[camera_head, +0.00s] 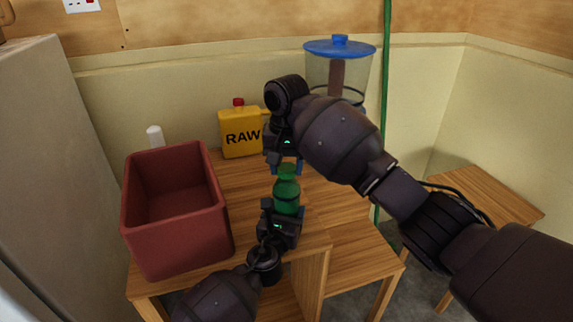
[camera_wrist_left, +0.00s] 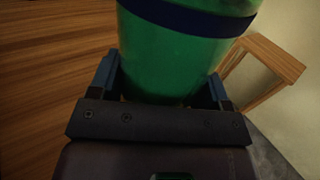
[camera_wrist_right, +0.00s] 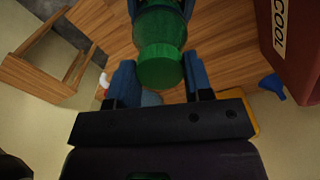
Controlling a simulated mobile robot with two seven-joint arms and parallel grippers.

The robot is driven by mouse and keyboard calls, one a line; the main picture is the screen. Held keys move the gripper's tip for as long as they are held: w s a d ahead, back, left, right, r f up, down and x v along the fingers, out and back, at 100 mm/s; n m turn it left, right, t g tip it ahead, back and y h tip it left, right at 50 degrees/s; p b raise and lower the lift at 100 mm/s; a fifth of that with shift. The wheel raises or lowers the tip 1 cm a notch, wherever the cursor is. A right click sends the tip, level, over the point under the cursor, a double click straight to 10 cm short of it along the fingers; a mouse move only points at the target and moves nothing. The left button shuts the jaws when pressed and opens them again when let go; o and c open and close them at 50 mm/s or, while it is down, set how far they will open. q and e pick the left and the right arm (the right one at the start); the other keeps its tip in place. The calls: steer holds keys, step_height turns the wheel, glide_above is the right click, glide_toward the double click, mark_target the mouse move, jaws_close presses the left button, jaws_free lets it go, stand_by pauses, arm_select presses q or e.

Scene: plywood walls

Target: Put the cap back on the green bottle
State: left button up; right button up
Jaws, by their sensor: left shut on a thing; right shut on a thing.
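The green bottle (camera_head: 287,195) is roughly upright over the table, with a dark blue band that shows in the left wrist view (camera_wrist_left: 190,15). My left gripper (camera_head: 284,209) is shut around its lower body. The green cap (camera_wrist_right: 160,66) is at the bottle's top, between the fingers of my right gripper (camera_wrist_right: 160,82). In the head view the right gripper (camera_head: 286,168) comes down from above onto the cap (camera_head: 287,171). The cap is in line with the neck; I cannot tell whether it is fully seated. The bottle's base is hidden in the head view.
A red crate (camera_head: 222,222) stands left on the wooden table (camera_head: 245,178). A yellow RAW canister (camera_head: 240,144) and a blue-lidded clear container (camera_head: 340,50) stand behind. A blue funnel (camera_wrist_right: 273,86) shows in the right wrist view. A smaller wooden table (camera_head: 490,190) is at right.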

steer(key=o, duration=1.1)
step_height(320, 180, up, 12)
arm_select(q)
steer(key=o, duration=1.8)
